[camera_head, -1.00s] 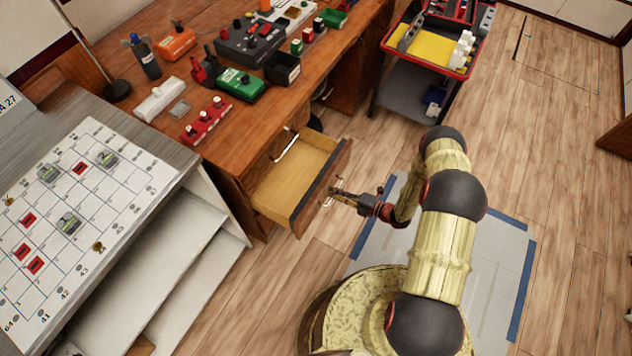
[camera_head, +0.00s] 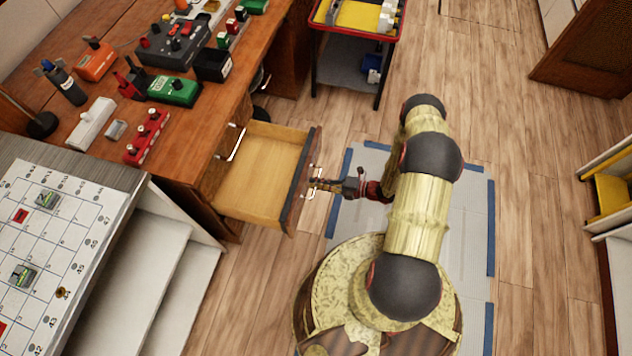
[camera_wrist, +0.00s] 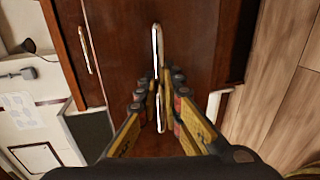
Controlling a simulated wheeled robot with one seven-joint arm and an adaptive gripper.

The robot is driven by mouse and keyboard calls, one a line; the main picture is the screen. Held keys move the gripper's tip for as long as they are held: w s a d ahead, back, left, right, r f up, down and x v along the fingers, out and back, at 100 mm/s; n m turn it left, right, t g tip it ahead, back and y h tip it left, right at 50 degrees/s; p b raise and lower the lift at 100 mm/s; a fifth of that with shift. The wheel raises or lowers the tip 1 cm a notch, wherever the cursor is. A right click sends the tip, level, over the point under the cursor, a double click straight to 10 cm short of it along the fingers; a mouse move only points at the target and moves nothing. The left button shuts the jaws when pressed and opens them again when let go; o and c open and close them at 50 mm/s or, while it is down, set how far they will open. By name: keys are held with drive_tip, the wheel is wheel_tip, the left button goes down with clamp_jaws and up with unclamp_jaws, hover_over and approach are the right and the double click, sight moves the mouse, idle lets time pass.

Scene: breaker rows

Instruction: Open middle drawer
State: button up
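A wooden drawer (camera_head: 255,180) stands pulled out from the desk's pedestal, with its empty light-wood inside showing. Its dark front faces right. My gripper (camera_head: 313,185) is at this front, with parts of a pale handle (camera_head: 318,172) showing on either side of it. In the wrist view my gripper (camera_wrist: 164,88) has its fingers drawn together around the upright bar of the drawer handle (camera_wrist: 160,112). The exact finger contact is partly hidden. Another handle (camera_head: 237,143) shows on the desk front above the open drawer.
The desk top (camera_head: 200,120) holds boxes and switches. A white grid board (camera_head: 60,235) lies on the bench at left. A red-edged cart (camera_head: 350,75) stands beyond the desk.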

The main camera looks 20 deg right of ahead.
drive_tip(key=shift+o, duration=0.7)
drive_tip(key=v, duration=1.2)
